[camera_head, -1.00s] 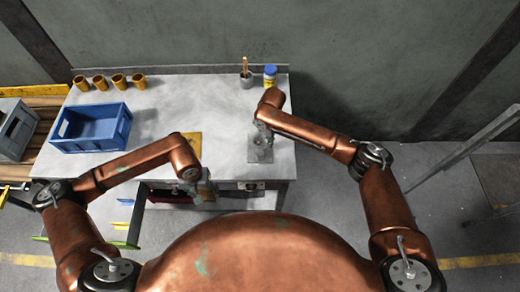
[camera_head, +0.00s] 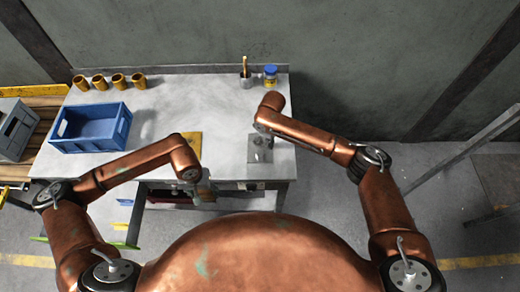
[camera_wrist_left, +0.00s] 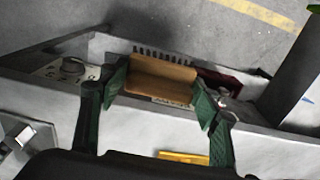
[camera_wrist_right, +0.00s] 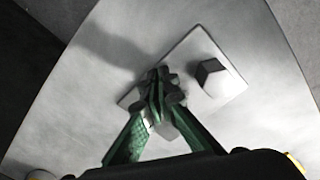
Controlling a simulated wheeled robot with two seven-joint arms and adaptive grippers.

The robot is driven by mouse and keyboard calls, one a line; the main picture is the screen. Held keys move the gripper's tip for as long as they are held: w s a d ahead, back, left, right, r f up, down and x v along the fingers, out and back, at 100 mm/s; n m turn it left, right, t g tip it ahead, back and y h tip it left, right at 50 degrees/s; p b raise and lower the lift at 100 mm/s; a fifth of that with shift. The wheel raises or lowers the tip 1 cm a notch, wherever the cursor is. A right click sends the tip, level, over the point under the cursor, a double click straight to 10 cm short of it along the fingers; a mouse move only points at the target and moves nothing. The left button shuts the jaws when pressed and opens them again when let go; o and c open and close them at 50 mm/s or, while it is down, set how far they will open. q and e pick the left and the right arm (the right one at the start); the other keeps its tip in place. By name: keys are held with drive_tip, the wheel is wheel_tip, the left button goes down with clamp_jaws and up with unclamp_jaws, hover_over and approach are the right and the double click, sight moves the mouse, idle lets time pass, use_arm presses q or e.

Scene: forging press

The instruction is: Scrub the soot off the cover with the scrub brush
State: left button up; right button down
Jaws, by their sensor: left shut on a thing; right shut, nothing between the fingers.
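The scrub brush (camera_wrist_left: 162,82), a wooden block with a row of dark bristles, is held at both ends by my left gripper (camera_wrist_left: 160,88). In the head view my left gripper (camera_head: 205,190) is at the table's front edge. The cover (camera_head: 256,150) is a grey square plate near the table's front right corner. In the right wrist view the cover (camera_wrist_right: 228,80) carries a dark knob. My right gripper (camera_wrist_right: 158,92) is shut and empty, with its tips in front of the plate beside the knob; I cannot tell whether they touch it. Soot is not clearly visible.
A blue crate (camera_head: 92,130) stands at the table's left, with several orange cups (camera_head: 110,82) behind it. A holder (camera_head: 246,80) and a blue-lidded jar (camera_head: 270,76) stand at the back. A yellow mat (camera_head: 192,140) lies left of the cover. The table's middle is clear.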

use_arm(q)
drive_tip(key=shift+r, duration=0.1)
